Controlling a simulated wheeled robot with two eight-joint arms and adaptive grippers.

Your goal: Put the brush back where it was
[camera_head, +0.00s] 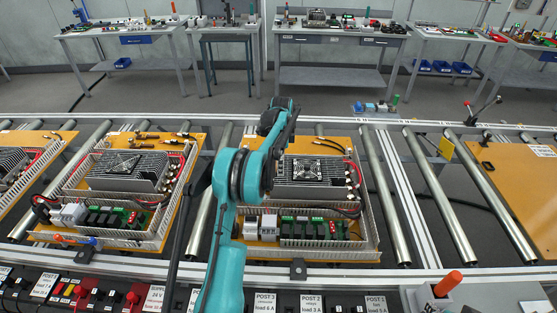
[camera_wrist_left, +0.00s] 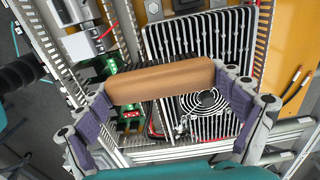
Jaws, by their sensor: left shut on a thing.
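The brush (camera_wrist_left: 160,80) shows in the left wrist view as a smooth brown wooden bar; I cannot make out its bristles. My left gripper (camera_wrist_left: 162,84) is shut on it, with a purple-padded finger at each end. In that view the brush is in front of a finned heatsink (camera_wrist_left: 210,35) with a round fan grille. In the head view my teal left arm reaches over the middle board (camera_head: 361,245). The arm hides the left gripper and brush there. My right gripper is not in view.
Boards with heatsinks, slotted wiring ducts and wires lie on the roller conveyor (camera_head: 376,185). Labelled posts line the front edge. Bare rollers lie between the middle and right boards. Workbenches stand behind.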

